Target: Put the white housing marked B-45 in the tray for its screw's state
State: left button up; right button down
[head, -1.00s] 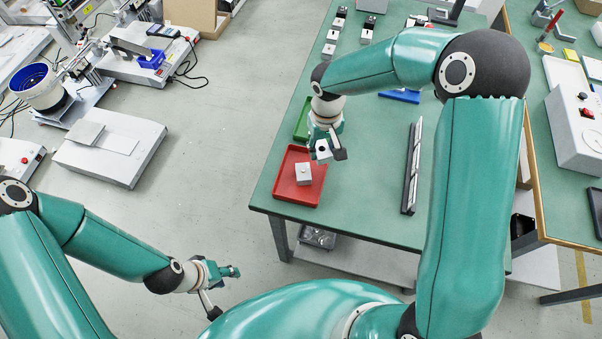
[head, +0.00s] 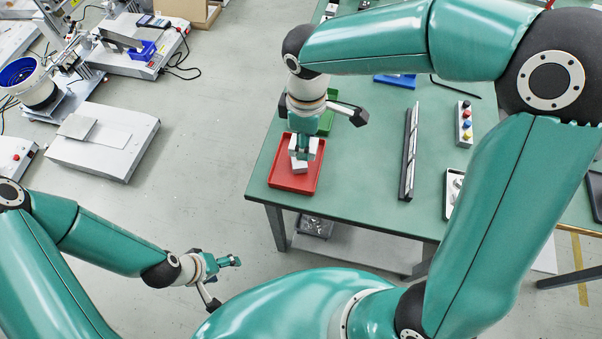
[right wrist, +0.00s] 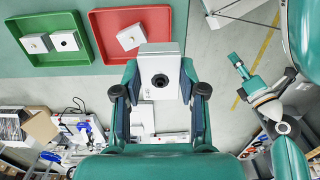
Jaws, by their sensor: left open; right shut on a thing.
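The green tray (right wrist: 26,20), beside the red one, holds two white housings (right wrist: 65,41). My left gripper (head: 226,282) is open and empty, off the table at lower left.
A block with coloured buttons (head: 464,123) and a white-rimmed tray (head: 452,195) stand further right. The red tray lies near the table's left front corner.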

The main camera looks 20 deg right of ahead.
send_over(305, 186)
notch_tip(305, 186, down, 13)
jog(key=shift+r, duration=0.1)
notch_tip(305, 186, down, 4)
jog(key=shift+r, duration=0.15)
jog(key=shift+s+a+f, duration=0.1)
jog(key=shift+f, duration=0.2)
jog(key=shift+s, duration=0.2)
jog(key=shift+f+b, duration=0.3)
jog(key=shift+b, duration=0.15)
jog(key=c, duration=0.8)
grip_release()
jog(key=shift+o, duration=0.7)
jog(key=shift+w, duration=0.35)
jog(key=shift+s+r, duration=0.1)
